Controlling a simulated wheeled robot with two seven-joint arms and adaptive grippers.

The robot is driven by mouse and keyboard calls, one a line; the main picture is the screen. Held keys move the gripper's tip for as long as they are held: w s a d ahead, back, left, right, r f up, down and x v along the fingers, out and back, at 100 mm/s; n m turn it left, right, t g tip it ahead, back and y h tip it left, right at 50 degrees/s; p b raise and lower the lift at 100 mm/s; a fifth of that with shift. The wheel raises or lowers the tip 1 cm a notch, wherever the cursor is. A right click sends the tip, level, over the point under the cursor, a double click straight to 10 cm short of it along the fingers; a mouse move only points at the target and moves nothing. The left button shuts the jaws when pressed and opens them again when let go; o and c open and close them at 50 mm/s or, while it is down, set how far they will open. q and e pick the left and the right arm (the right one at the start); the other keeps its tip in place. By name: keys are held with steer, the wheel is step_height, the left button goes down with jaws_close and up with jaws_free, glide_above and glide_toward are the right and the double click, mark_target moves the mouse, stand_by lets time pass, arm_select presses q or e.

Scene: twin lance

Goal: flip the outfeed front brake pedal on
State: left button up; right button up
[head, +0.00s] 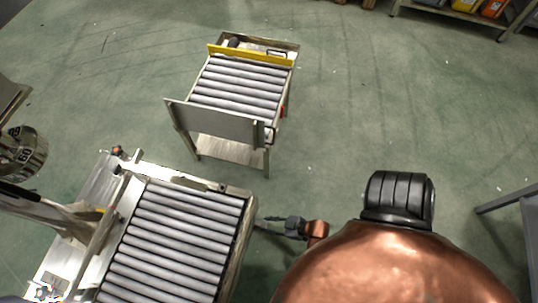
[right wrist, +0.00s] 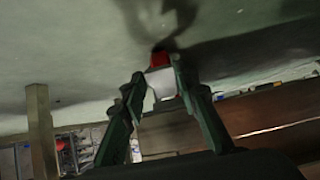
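My right gripper (head: 268,220) is beside the right edge of the near roller conveyor (head: 243,240) in the head view. In the right wrist view the two dark fingers (right wrist: 158,78) are spread apart. A small piece with a red end (right wrist: 160,59) and a white body (right wrist: 163,83) shows between or just beyond the fingertips. I cannot tell whether the fingers touch it, or whether it is the brake pedal. No brake pedal shows clearly in the head view. My left gripper is not in view.
A roller cart (head: 215,122) with a yellow bar (head: 250,56) stands farther back, with a small red part (head: 283,111) on its right side. A machine with a round dial (head: 22,152) stands at the left. Open green floor (head: 380,110) lies to the right.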

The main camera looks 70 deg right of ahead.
steer(key=o, duration=0.4)
steer(key=v, duration=1.2)
stand_by(0.3)
